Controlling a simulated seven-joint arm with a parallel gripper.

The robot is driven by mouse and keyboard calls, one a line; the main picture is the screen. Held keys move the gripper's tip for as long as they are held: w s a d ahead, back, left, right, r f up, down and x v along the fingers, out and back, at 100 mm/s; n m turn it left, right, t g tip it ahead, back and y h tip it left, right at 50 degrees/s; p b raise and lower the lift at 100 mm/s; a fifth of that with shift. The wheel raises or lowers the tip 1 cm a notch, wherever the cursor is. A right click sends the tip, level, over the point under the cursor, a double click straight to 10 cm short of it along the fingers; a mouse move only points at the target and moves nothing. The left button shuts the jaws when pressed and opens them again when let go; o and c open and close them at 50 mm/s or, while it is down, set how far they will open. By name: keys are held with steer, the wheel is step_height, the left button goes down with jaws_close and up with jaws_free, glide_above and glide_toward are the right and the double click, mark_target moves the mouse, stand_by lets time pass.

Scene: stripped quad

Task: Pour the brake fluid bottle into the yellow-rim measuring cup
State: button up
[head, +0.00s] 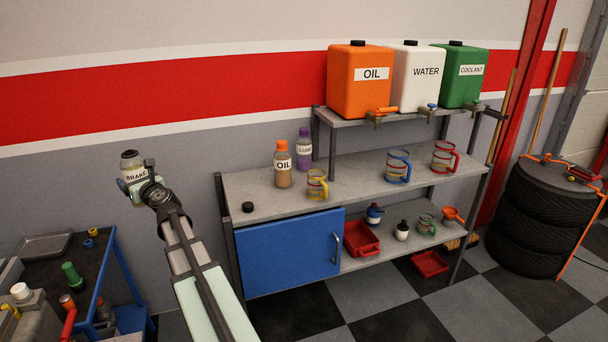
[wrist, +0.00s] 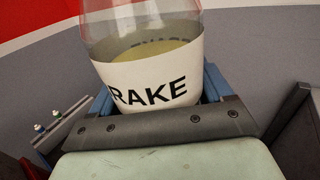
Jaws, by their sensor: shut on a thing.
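The brake fluid bottle (head: 133,170) is a clear bottle with a white BRAKE label. My gripper (head: 140,185) is shut on it and holds it in the air at the left, near the wall. In the wrist view the bottle (wrist: 150,75) stands nearly upright between the blue fingers, with yellowish fluid inside; its top is cut off there. The yellow-rim measuring cup (head: 317,184) stands on the bench top, well to the right of the gripper and apart from the bottle.
A black cap (head: 248,207), an OIL bottle (head: 283,164) and a purple bottle (head: 303,150) stand near the cup. Blue-rim (head: 397,166) and red-rim (head: 444,157) cups are farther right. A cart (head: 75,257) with tools is at lower left.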

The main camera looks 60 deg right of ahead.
steer(key=s+d+m+g+h, duration=0.1)
steer(key=s+d+h, duration=0.1)
steer(key=s+d, duration=0.75)
steer(key=s+d+m+h, duration=0.1)
steer(key=s+d, duration=0.4)
steer(key=d, duration=0.9)
steer(key=s+d+m+g+h, duration=0.1)
steer(key=s+d+h, duration=0.1)
steer(key=s+d, duration=0.75)
steer(key=s+d+m+g+h, duration=0.2)
steer(key=s+d, duration=1.6)
steer(key=s+d+f+n+t+y, duration=0.1)
steer(key=s+d+f, duration=0.1)
steer(key=f, duration=0.5)
steer(key=shift+s+d+f, duration=0.2)
steer(key=shift+s+d, duration=0.1)
steer(key=shift+s, duration=0.4)
steer(key=shift+r+n, duration=0.1)
steer(key=shift+n, duration=0.3)
steer(key=shift+w+a+r+n+g+y, duration=0.15)
steer(key=shift+n+g, duration=0.1)
steer(key=shift+n, duration=0.9)
steer(key=shift+s+r+n+g+y, duration=0.1)
steer(key=shift+n+g, duration=0.2)
steer(key=shift+n, duration=0.9)
steer(key=shift+w+a+r+n+g+y, duration=0.15)
steer(key=shift+n+g, duration=0.1)
steer(key=shift+n, duration=0.9)
